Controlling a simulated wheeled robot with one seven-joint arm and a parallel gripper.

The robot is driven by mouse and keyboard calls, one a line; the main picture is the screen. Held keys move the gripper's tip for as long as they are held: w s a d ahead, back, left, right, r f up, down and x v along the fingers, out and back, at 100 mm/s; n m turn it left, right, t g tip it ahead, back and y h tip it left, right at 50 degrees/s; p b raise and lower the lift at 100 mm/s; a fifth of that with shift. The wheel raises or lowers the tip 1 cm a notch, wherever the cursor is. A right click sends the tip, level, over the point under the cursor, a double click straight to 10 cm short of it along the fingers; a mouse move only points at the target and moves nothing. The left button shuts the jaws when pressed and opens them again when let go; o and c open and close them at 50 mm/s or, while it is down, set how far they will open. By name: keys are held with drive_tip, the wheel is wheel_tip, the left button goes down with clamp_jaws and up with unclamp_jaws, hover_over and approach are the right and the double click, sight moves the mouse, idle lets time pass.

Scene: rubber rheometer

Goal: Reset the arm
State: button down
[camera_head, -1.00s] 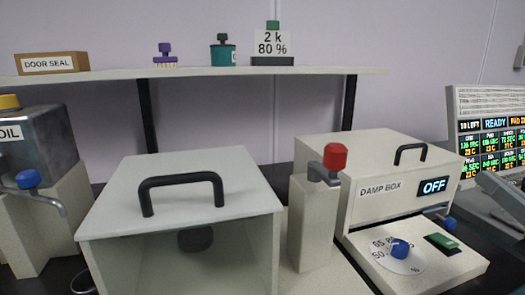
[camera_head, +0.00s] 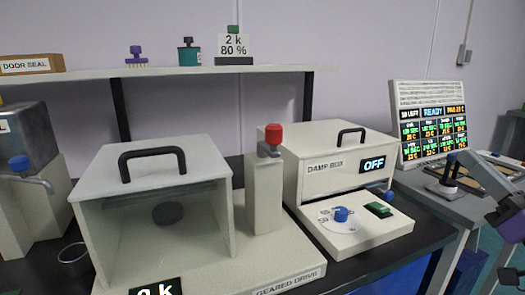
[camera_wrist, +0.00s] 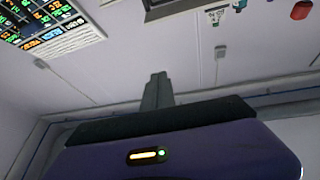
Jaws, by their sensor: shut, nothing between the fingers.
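My gripper (camera_wrist: 157,88) shows in the wrist view, its dark fingers together and empty above the purple gripper body (camera_wrist: 180,155). A small lit strip glows on that body. The fingers point toward a bare pale wall and touch nothing. Part of my arm (camera_head: 505,212) shows at the right edge of the head view; I cannot make out the fingertips there.
The damp box (camera_head: 325,172) reads OFF. Left of it stands an open-fronted box with a black handle (camera_head: 152,160) and a post with a red knob (camera_head: 273,133). A shelf (camera_head: 200,71) runs behind.

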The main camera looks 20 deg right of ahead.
drive_tip(key=s+a+f+m+g+h, duration=0.2)
drive_tip(key=f+m+h, duration=0.2)
drive_tip(key=f, duration=0.5)
drive_tip(key=s+a+f+m+g+h, duration=0.2)
drive_tip(key=s+f+m+h, duration=0.15)
drive_tip(key=f, duration=0.45)
drive_tip(key=s+a+f+n+g+y, duration=0.2)
drive_tip(key=s+a+f+n+y, duration=0.3)
drive_tip(key=s+a+f, duration=0.6)
drive_tip(key=s+a+f+n+g+y, duration=0.2)
drive_tip(key=s+a+f+n+y, duration=0.45)
drive_tip(key=a, duration=0.65)
wheel_tip(320, 180, up, 22)
drive_tip(key=s+m+h+p, duration=0.1)
drive_tip(key=p, duration=2.2)
drive_tip(key=shift+r+m+h, duration=0.2)
drive_tip(key=shift+m+h, duration=0.1)
drive_tip(key=shift+m, duration=0.1)
